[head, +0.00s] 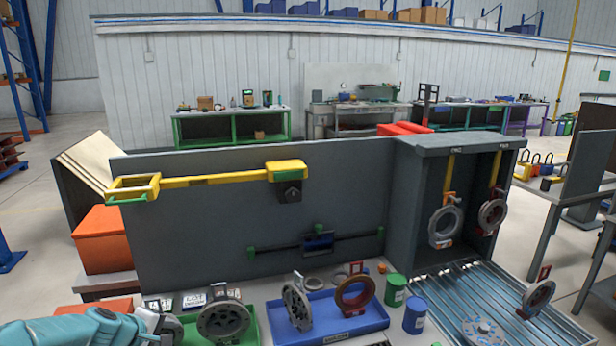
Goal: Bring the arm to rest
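My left arm (85,327), teal, comes in low at the bottom left edge. Its grey wrist and gripper (164,326) show beside the green tray (251,326), left of a grey flanged ring part (223,321). The fingers are too small and cut off to tell whether they are open, and I see nothing clearly held. My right arm and gripper are not in view.
A blue tray (345,330) holds a grey ring part (297,303) and a brown one (354,294). Green (395,290) and blue (415,314) cans stand right of it. Behind rises a grey panel (200,235); rings hang in a booth (408,200) over a roller conveyor (450,300).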

